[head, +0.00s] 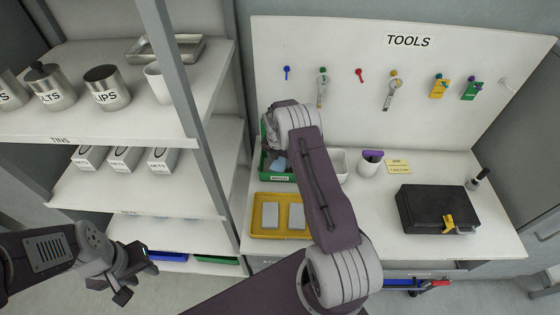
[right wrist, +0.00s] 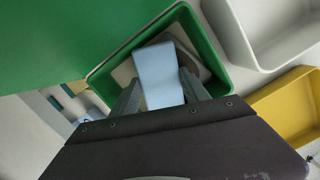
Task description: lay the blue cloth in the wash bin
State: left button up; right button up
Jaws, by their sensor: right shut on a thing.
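The blue cloth (right wrist: 158,75) is a pale blue piece between the two fingers of my right gripper (right wrist: 160,95), which is shut on it. In the right wrist view it hangs over the open green bin (right wrist: 98,80); I cannot tell whether it touches the bottom. In the head view the green bin (head: 279,178) stands on the bench with a small label, too small to read, and part of the blue cloth (head: 279,164) shows. My right arm hides the right gripper there. My left gripper (head: 112,288) is empty, its fingers apart, near the lower shelves.
A yellow tray (head: 282,233) with two grey-blue pieces lies in front of the green bin. A white bin (head: 341,165) and a cup (head: 369,167) stand to its right, then a black case (head: 437,208). A large green surface (right wrist: 60,35) fills the wrist view's upper left.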

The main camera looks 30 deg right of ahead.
aim_at(278, 167)
jog(key=o, duration=1.6)
notch_tip(278, 167, up, 13)
jog(key=s+a, duration=0.1)
jog(key=shift+a, duration=0.35)
jog(key=s+a+r+m, duration=0.1)
jog(key=s+a+m, duration=0.6)
jog(key=s+m, duration=0.5)
jog(key=s+a+r+m+y, duration=0.1)
jog(key=s+a+m, duration=0.5)
jog(key=s+m, duration=0.6)
jog(key=shift+s+a+r+m+y, duration=0.3)
jog(key=shift+s+a+r+m, duration=0.15)
jog(key=shift+m, duration=0.35)
jog(key=shift+d, duration=0.1)
